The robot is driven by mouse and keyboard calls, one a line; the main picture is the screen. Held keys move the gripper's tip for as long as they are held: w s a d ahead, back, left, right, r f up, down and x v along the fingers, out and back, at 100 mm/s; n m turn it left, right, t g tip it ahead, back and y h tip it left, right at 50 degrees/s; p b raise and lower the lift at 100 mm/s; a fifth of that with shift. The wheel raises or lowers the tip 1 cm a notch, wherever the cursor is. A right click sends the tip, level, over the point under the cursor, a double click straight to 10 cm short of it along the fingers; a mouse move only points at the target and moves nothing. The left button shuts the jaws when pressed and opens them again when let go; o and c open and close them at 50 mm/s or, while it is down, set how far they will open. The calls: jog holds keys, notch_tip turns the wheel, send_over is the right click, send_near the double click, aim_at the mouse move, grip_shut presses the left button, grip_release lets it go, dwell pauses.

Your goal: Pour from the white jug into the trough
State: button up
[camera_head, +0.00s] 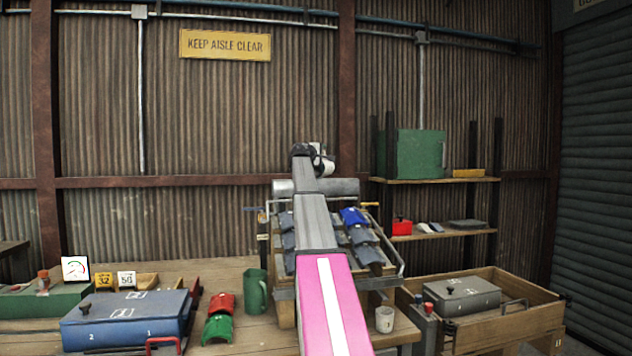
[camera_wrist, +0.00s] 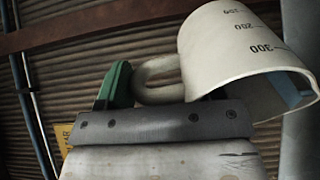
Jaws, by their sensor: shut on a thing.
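The white jug (camera_head: 324,163) is held high at the far end of my arm, in front of the corrugated wall. In the wrist view the jug (camera_wrist: 235,45) shows dark volume marks and lies tilted, its open mouth at the lower right. Something blue shows at its mouth; no liquid can be made out. My gripper (camera_head: 304,151) is shut on the jug's handle; in the wrist view my gripper (camera_wrist: 160,92) shows one green finger left of the handle. A grey rounded horizontal piece (camera_head: 346,187) below the jug may be the trough; my arm hides its middle.
A rack with grey slabs and a blue piece (camera_head: 353,216) stands below. Left are a green jug (camera_head: 256,291), red and green arched pieces (camera_head: 218,329) and a blue case (camera_head: 125,318). Right are a mug (camera_head: 385,319), a wooden crate (camera_head: 540,297) and shelves (camera_head: 437,181).

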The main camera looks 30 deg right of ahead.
jog(key=shift+a, duration=0.15)
jog(key=shift+w+d+r, duration=0.25)
jog(key=shift+d, duration=0.15)
jog(key=d+g+y, duration=0.1)
jog(key=w+y, duration=0.1)
jog(key=shift+w+d+r+g+y, duration=0.15)
jog(key=shift+d+r+g+y, duration=0.15)
jog(key=shift+d+g, duration=0.1)
jog(key=shift+w+d+y, duration=0.2)
jog(key=shift+d+y, duration=0.1)
jog(key=shift+y, duration=0.1)
jog(key=shift+g+y, duration=0.3)
jog(key=shift+y, duration=0.1)
jog(key=shift+d, duration=0.1)
